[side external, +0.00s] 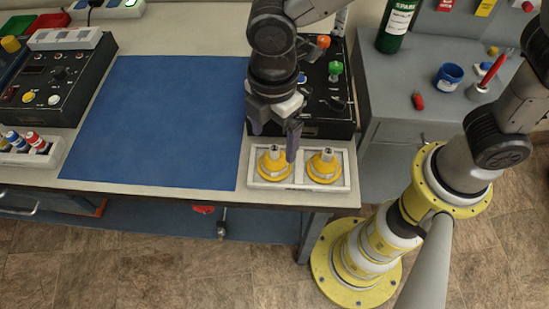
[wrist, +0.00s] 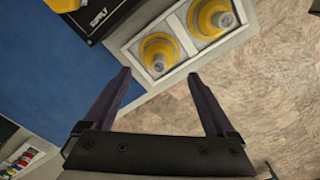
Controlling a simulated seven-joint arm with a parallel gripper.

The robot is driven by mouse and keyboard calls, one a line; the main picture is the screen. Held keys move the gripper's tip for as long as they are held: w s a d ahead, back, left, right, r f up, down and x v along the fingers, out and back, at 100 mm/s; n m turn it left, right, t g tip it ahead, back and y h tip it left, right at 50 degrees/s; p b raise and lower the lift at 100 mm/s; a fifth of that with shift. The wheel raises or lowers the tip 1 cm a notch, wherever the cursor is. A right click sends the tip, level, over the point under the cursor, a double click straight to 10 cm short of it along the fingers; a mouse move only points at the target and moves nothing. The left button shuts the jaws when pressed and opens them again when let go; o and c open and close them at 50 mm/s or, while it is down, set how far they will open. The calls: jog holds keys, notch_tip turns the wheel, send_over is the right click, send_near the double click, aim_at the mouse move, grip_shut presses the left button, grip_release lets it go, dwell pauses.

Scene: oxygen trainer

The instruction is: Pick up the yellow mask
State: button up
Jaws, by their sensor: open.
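Two yellow masks with clear-grey upright stems sit side by side in a white two-compartment tray (side external: 297,185) at the table's front right. The left mask (side external: 273,168) and the right mask (side external: 323,167) look alike. In the wrist view one mask (wrist: 159,52) lies just beyond the fingertips, and the other mask (wrist: 211,18) is farther up and right. My gripper (side external: 275,130) is open and empty, pointing down above and just behind the left mask. Its two dark fingers (wrist: 157,83) also show in the wrist view, with nothing between them.
A black panel with coloured knobs (side external: 336,95) stands right behind the tray. A blue mat (side external: 150,125) covers the table to the left and is clear. A grey cabinet (side external: 400,133) with a blue cup (side external: 447,77) stands to the right.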

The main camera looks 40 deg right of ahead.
aim_at(274, 148)
jog(key=shift+w+d+f, duration=0.1)
jog(key=shift+d+f, duration=0.05)
jog(key=shift+f, duration=2.8)
jog(key=shift+c, duration=0.2)
grip_shut()
